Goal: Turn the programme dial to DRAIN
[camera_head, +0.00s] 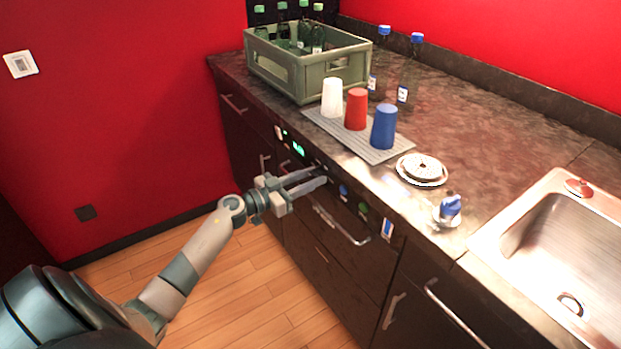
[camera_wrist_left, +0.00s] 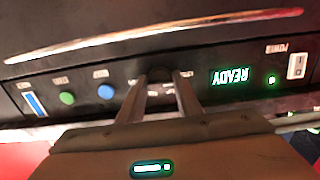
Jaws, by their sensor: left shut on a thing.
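The programme dial (camera_wrist_left: 160,75) is a dark round knob on the black front panel of the built-in appliance, between the two fingertips in the left wrist view. My left gripper (camera_head: 323,175) reaches the panel under the counter edge; in the left wrist view its fingers (camera_wrist_left: 161,84) are shut on the dial from both sides. In the head view the fingers cover the dial. Small white marks around the dial are too small and partly hidden to read, so I cannot tell its setting. The display (camera_wrist_left: 230,77) reads READY, upside down. My right gripper is not in view.
The panel also has a blue button (camera_head: 343,190), a green button (camera_head: 363,208) and a power switch (camera_wrist_left: 297,66). A handle (camera_head: 340,224) lies below. Cups, a bottle crate (camera_head: 300,70) and a sink (camera_head: 560,235) are on the counter. The floor at left is clear.

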